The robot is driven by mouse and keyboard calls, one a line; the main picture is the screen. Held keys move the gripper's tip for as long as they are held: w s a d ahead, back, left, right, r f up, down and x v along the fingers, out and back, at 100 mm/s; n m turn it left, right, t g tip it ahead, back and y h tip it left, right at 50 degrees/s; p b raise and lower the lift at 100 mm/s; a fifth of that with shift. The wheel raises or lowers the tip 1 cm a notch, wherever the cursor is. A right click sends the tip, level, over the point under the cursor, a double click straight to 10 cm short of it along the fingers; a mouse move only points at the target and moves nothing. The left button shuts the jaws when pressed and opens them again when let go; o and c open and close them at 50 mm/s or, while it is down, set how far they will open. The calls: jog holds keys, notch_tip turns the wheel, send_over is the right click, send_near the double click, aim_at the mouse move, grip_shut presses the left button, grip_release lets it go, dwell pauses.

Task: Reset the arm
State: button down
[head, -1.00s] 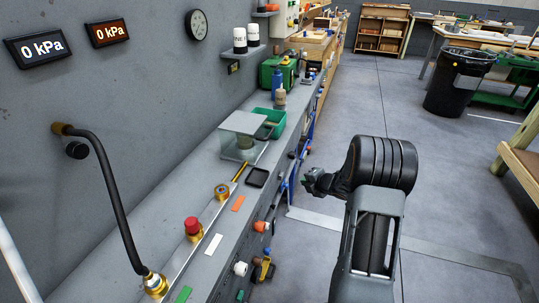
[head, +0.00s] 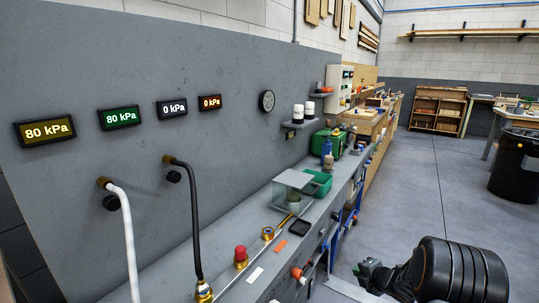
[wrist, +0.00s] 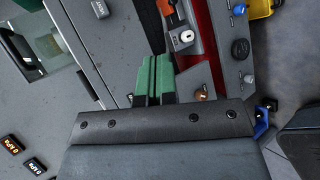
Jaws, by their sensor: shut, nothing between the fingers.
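My arm is folded at the lower right of the head view, out over the floor beside the bench. My gripper (head: 368,268) points left toward the bench front and is apart from it. In the wrist view my gripper's green fingers (wrist: 152,78) are together with nothing between them. Behind them lie the grey bench front and its fittings.
The long grey bench (head: 228,231) carries a red knob (head: 241,253), a clear box (head: 292,188) and a green tray (head: 319,182). Two displays read 80 kPa, two read 0 kPa. A black bin (head: 514,165) stands at the right. The floor (head: 440,200) between is clear.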

jog(key=s+d+f+m+g+h, duration=0.35)
jog(key=d+m+h, duration=0.25)
jog(key=m, duration=0.4)
jog(key=s+a+r+m+g+h+p, duration=0.1)
jog(key=s+r+m+g+h+p, duration=0.15)
jog(key=s+r+m+p, duration=0.45)
jog(key=s+a+r+m+y+p, duration=0.1)
jog(key=s+a+r+p, duration=0.3)
jog(key=r, duration=0.7)
jog(key=s+a+r+m+y+p, duration=0.2)
jog(key=s+a+r+p, duration=0.3)
jog(key=a+r, duration=0.3)
jog(key=s+a+r+m+g+y+p, duration=0.1)
jog(key=s+a+r+m+p, duration=0.2)
jog(key=r, duration=1.1)
jog(key=s+a+p, duration=0.2)
jog(key=s+a, duration=0.2)
jog(key=shift+m, duration=0.3)
